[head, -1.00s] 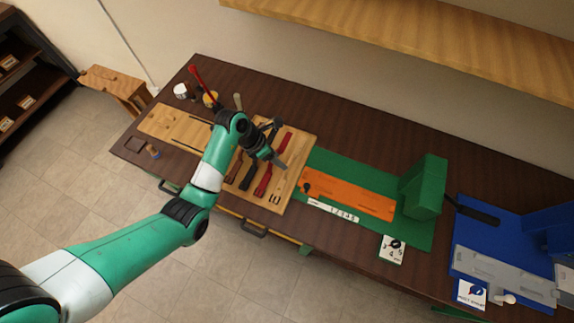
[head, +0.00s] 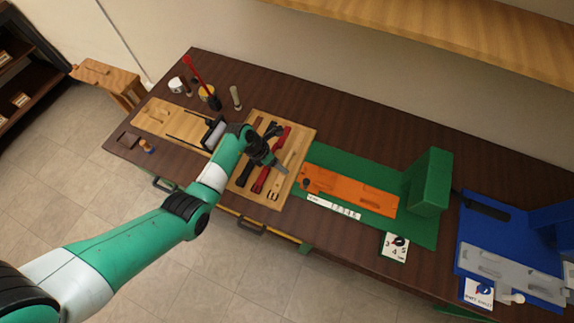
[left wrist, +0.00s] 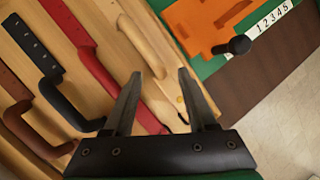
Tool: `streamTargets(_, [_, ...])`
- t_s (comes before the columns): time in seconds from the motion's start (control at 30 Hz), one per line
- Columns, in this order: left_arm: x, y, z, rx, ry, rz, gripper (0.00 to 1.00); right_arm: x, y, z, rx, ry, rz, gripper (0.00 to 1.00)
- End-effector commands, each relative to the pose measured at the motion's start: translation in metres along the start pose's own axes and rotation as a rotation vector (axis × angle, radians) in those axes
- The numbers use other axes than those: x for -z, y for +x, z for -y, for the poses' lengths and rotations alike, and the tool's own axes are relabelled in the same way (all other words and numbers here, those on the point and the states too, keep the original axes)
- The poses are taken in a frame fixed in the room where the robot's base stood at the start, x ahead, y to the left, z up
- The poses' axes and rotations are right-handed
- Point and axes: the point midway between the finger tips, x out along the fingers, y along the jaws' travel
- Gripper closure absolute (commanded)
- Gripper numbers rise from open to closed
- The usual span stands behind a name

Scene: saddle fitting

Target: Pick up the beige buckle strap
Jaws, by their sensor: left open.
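The beige buckle strap (left wrist: 143,42) lies on a light wooden board, its pale colour close to the wood. In the left wrist view it runs from the top down toward the space between my left gripper's fingers. My left gripper (left wrist: 160,73) is open and empty, its two fingers apart on either side of the strap's line. I cannot tell the height of the fingers above it. In the head view the left gripper (head: 282,168) is over the right part of the board, and the beige strap is hard to make out there. My right gripper is not in view.
A red strap (left wrist: 98,68) lies just left of the beige one, then black (left wrist: 58,80) and brown (left wrist: 20,115) straps. An orange plate (head: 345,190) on a green mat (head: 322,158) lies to the right of the wooden board (head: 305,135). A green block (head: 430,180) stands beyond.

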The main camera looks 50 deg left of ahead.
Motion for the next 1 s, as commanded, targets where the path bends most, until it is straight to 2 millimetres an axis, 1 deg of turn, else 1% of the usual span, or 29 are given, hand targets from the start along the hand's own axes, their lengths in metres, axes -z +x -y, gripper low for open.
streamTargets(0.03, [0.001, 0.013, 0.000, 0.001, 0.001, -0.001, 0.43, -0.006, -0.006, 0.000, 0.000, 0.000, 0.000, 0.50])
streamTargets(0.13, [0.001, 0.024, 0.000, 0.001, 0.000, -0.001, 0.43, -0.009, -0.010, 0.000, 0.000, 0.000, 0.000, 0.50])
streamTargets(0.37, [0.000, 0.025, 0.000, -0.001, 0.000, 0.001, 0.43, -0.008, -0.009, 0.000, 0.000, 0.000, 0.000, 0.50])
streamTargets(0.4, [0.000, 0.025, 0.000, -0.001, 0.000, 0.001, 0.47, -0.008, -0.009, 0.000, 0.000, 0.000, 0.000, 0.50])
streamTargets(0.47, [0.000, 0.025, 0.000, -0.001, 0.000, 0.001, 0.57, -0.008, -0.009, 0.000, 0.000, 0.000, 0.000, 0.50])
streamTargets(0.5, [0.000, 0.025, 0.000, -0.001, 0.000, 0.001, 0.65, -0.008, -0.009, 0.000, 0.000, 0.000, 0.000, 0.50])
streamTargets(0.57, [0.000, 0.025, 0.000, -0.001, 0.000, 0.001, 0.75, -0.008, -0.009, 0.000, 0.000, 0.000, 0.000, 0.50])
streamTargets(0.6, [0.000, 0.025, 0.000, -0.001, 0.000, 0.001, 0.83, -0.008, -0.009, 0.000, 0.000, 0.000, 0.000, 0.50])
streamTargets(0.7, [0.000, 0.025, 0.000, -0.001, 0.000, 0.001, 1.00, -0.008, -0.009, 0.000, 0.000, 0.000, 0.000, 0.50])
streamTargets(1.0, [0.000, 0.025, 0.000, -0.001, 0.000, 0.001, 1.00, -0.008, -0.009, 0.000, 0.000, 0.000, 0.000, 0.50])
